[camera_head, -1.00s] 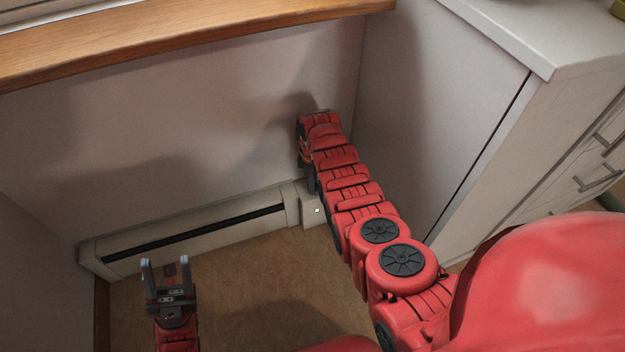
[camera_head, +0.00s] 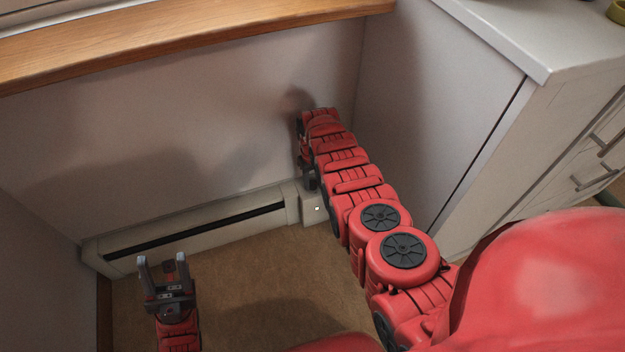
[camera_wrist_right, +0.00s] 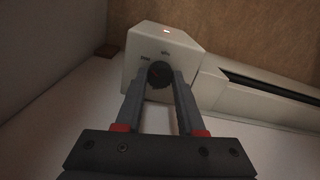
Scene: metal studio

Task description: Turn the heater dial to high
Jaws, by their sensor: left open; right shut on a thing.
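The white baseboard heater (camera_head: 200,228) runs along the foot of the back wall. Its control box (camera_head: 313,209) is at the right end, with a small lit light on its face. In the right wrist view the box (camera_wrist_right: 180,48) carries a dark round dial (camera_wrist_right: 159,74) with small markings around it, too small to read surely. My right gripper (camera_wrist_right: 160,84) is shut on the dial, one finger on each side. In the head view its fingertips and the dial are hidden by my right arm. My left gripper (camera_head: 163,270) is open and empty, low in front of the heater's left part.
A wooden sill (camera_head: 180,40) crosses above the heater. A white cabinet (camera_head: 500,110) with drawers stands close to the right of my right arm. The brown floor (camera_head: 260,270) in front of the heater is clear.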

